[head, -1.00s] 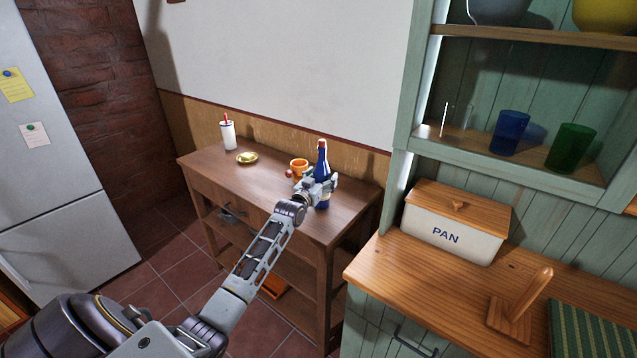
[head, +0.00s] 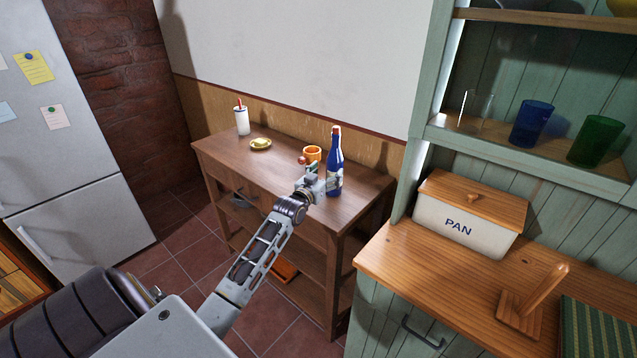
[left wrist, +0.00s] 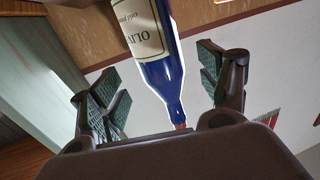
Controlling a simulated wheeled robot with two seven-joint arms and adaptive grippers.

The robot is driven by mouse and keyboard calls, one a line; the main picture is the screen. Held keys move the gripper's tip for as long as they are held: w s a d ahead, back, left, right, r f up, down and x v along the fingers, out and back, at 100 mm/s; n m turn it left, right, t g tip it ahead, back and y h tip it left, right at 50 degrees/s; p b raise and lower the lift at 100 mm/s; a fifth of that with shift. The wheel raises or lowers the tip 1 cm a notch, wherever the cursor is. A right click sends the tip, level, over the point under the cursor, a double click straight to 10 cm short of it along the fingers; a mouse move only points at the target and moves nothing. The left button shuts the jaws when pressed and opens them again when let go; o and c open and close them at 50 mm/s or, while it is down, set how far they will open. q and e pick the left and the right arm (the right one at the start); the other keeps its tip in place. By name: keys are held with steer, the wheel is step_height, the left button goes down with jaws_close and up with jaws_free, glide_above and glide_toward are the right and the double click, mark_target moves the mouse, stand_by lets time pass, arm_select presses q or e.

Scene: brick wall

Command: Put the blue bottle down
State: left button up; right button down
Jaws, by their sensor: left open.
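The blue bottle (head: 335,158), with a red-orange top, stands upright on the wooden side table (head: 225,152), near its right end. My left gripper (head: 324,183) is at the bottle's lower left in the head view and overlaps its edge. In the left wrist view the bottle (left wrist: 160,55), with a pale label, appears upside down between the two spread fingers (left wrist: 160,92). Gaps show between the bottle and both fingers. The left gripper is open. The right gripper is not in view.
The green cabinet (head: 425,160) and the PAN box (head: 468,222) are on the right.

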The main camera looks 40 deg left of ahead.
arm_select(q)
steer(key=shift+s+d, duration=0.2)
steer(key=shift+s, duration=1.2)
steer(key=shift+s+d, duration=0.15)
steer(key=shift+s, duration=1.2)
